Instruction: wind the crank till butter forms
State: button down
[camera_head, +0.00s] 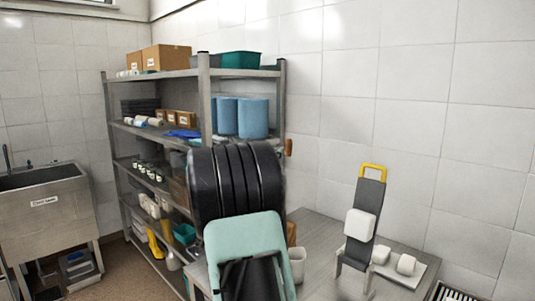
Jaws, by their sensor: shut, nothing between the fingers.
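No crank, churn or butter can be made out with certainty. A large black ribbed drum shape (238,180) stands in the middle of the picture, in front of the shelf. A mint-green part (245,238) with a black inner piece sits just below and in front of it, cut off by the bottom edge. I cannot tell whether these belong to the churn or to my own body. My gripper cannot be made out in this view.
A grey metal table (315,235) holds a grey slicer-like device (367,195) with a yellow handle and a white block, beside a white board (402,278) with white pieces. A stocked shelf (160,75) stands behind, a steel sink (45,215) at left. Floor shows between sink and shelf.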

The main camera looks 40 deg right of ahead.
aim_at(288, 149)
jog(key=shift+p+x, duration=0.35)
jog(key=shift+x, duration=1.1)
jog(key=shift+d+f+t+b, duration=0.15)
jog(key=shift+t+b, duration=0.15)
jog(key=shift+b, duration=0.45)
jog(key=shift+d+n+t+b, duration=0.15)
jog(key=shift+n+t+b, duration=0.2)
jog(key=shift+b, duration=0.55)
jog(key=shift+d+n+t+y+b, duration=0.15)
jog(key=shift+n+t+y+b, duration=0.25)
jog(key=shift+b, duration=0.55)
jog(key=t+b, duration=0.1)
jog(key=b, duration=0.2)
jog(key=shift+d+f+n+y, duration=0.1)
jog(key=shift+d+n+y, duration=0.2)
jog(key=shift+d+n, duration=0.05)
jog(key=t+b, duration=0.1)
jog(key=b, duration=0.1)
jog(key=shift+d+n+t+y+b, duration=0.25)
jog(key=shift+d+n+y+b, duration=0.05)
jog(key=shift+d+n+b, duration=0.1)
jog(key=shift+b, duration=0.35)
jog(key=shift+b+x, duration=0.95)
jog(key=shift+x, duration=0.15)
jog(key=shift+s+d, duration=0.1)
jog(key=shift+d, duration=0.05)
